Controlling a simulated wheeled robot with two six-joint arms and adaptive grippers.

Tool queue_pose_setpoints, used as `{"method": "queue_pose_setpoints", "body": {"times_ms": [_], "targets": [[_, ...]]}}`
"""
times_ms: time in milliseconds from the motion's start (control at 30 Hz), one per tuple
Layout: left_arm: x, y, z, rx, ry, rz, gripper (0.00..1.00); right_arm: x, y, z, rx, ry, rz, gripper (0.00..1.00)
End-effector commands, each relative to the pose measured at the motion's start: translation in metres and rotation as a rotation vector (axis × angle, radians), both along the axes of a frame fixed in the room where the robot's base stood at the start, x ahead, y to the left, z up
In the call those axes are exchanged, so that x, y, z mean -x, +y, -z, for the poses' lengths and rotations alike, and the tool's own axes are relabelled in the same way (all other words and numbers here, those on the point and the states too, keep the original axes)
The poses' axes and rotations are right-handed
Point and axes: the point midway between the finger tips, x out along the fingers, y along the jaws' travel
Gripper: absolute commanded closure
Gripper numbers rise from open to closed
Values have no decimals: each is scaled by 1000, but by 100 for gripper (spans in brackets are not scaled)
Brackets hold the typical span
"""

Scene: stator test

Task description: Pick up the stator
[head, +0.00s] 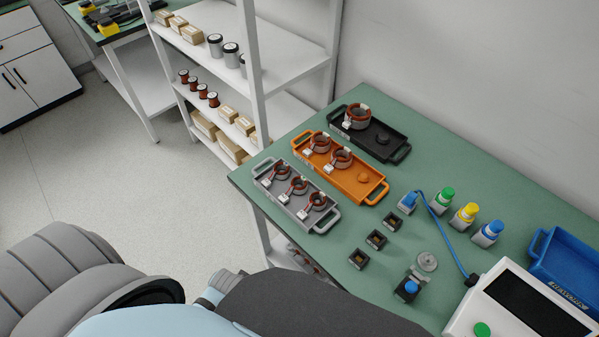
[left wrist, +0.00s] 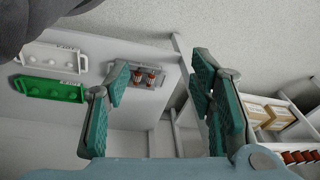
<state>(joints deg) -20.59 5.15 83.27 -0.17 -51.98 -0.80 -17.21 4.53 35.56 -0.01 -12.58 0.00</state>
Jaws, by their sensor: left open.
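Several stators, copper-red rings with white connectors, sit in trays on the green bench in the head view. Three, including a front one (head: 317,202), are in the grey tray (head: 328,226). Two (head: 340,158) are in the orange tray (head: 372,198). One larger stator (head: 357,117) is in the black tray (head: 395,157). My left gripper (left wrist: 160,68) is open and empty in the left wrist view. Beyond its fingers, a grey tray (left wrist: 136,84) with two reddish stators (left wrist: 149,77) lies on a white surface, apart from them. My right gripper is in neither view.
A white shelf rack (head: 250,70) with boxes, cans and red spools stands beside the bench. Small dark fixtures (head: 376,239), coloured-cap bottles (head: 466,215), a blue tray (head: 565,265) and a screen device (head: 525,305) occupy the bench's right. White (left wrist: 50,58) and green (left wrist: 50,90) trays show in the wrist view.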

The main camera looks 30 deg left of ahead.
Motion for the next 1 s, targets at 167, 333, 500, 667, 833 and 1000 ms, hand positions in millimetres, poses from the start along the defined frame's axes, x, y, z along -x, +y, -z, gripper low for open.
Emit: {"method": "queue_pose_setpoints", "body": {"times_ms": [167, 333, 500, 667, 833, 1000], "targets": [[-34, -6, -111, -3, -40, 16, 50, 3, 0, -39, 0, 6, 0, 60], [-50, -12, -208, -6, -68, 29, 50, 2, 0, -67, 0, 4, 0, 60], [-101, -14, -254, -5, -26, 44, 50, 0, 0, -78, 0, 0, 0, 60], [-158, -17, -263, 9, 38, 62, 50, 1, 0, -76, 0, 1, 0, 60], [-218, -22, -297, 34, 114, 97, 50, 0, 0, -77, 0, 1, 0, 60], [-261, -30, -344, 58, 177, 136, 50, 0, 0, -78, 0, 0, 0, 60]]}}
